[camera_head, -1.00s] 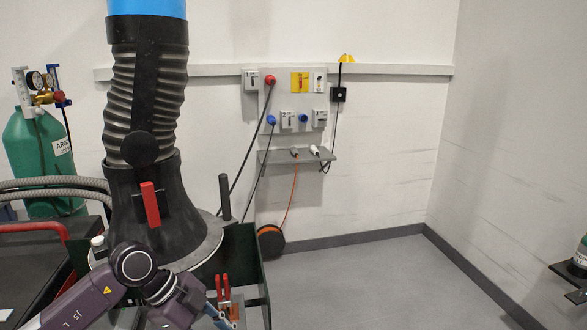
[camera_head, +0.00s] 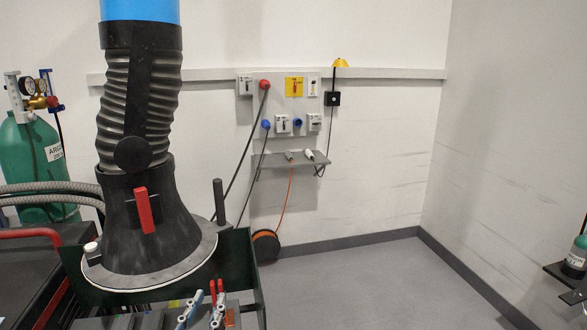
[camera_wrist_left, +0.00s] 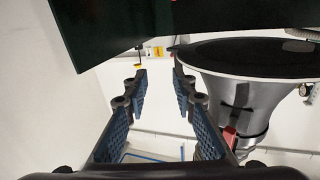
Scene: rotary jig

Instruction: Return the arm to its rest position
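My left gripper (camera_wrist_left: 159,80) shows in the left wrist view, with its two blue-padded fingers apart and nothing between them. I cannot make out my left arm or gripper in the head view. A black extraction hood (camera_head: 140,225) with a red handle hangs from a ribbed hose at left in the head view. It also shows upside down at right in the left wrist view (camera_wrist_left: 250,85), beyond and beside the fingers. My right gripper is in neither view.
A dark green cart (camera_head: 245,270) stands under the hood, with several hand tools (camera_head: 215,305) at its front. A green gas cylinder (camera_head: 35,150) stands at left. A wall panel (camera_head: 295,105) and small shelf (camera_head: 290,160) are behind. The floor (camera_head: 360,280) at centre right is clear.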

